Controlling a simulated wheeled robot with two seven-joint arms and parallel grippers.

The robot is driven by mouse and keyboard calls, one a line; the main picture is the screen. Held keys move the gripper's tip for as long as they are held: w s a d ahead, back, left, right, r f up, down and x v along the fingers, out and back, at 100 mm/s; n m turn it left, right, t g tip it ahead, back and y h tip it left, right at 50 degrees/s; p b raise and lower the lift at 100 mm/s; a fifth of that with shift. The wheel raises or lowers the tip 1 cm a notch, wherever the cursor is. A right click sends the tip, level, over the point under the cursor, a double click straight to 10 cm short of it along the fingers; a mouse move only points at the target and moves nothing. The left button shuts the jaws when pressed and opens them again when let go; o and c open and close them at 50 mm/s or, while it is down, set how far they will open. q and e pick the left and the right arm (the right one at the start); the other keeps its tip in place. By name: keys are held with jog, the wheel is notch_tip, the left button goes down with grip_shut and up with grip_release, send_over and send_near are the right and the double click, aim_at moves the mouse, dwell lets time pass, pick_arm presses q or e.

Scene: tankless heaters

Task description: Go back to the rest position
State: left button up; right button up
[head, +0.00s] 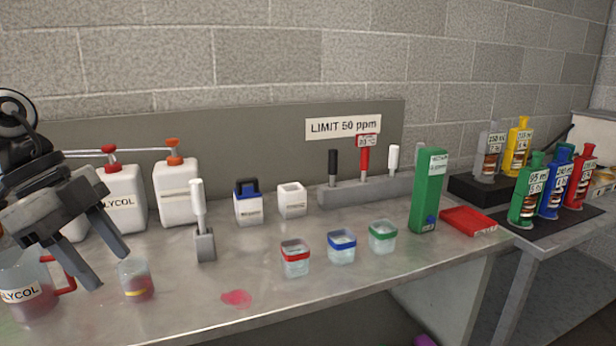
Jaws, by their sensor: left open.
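My left gripper (108,262) comes in from the left and hangs over the left end of the metal bench (215,295). Its two fingers are spread apart with nothing between them. A glycol pitcher (22,290) with a red handle stands below and left of the fingers. A small clear beaker (136,280) with pinkish liquid and a yellow band stands just right of the fingertips. In the picture the fingers overlap the area near the pitcher and beaker; I cannot tell the exact gap. My right gripper is not in view.
White pump jugs (176,192) stand behind the gripper. A white-handled probe in a grey stand (205,245) is to the right. A pink spill (236,298) lies near the front edge. Three colour-rimmed cups (341,247) stand mid-bench. Coloured bottles (527,190) stand at far right.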

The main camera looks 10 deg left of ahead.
pick_arm(q)
jog(key=d+f+n+t+h+p, duration=0.15)
jog(key=f+n+t, duration=0.25)
jog(key=f+t, duration=0.4)
jog(key=d+f+n+t+h, duration=0.3)
jog(key=f+n+t, duration=0.15)
jog(key=f, duration=0.55)
jog(key=s+d+f+n+g+y, duration=0.2)
jog(key=s+d+f+n+y, duration=0.3)
jog(key=s+d+f, duration=0.5)
jog(key=d+f+n, duration=0.1)
jog(key=d+f, duration=0.2)
jog(key=shift+d+f+n+y+p, duration=0.35)
jog(key=shift+g, duration=0.25)
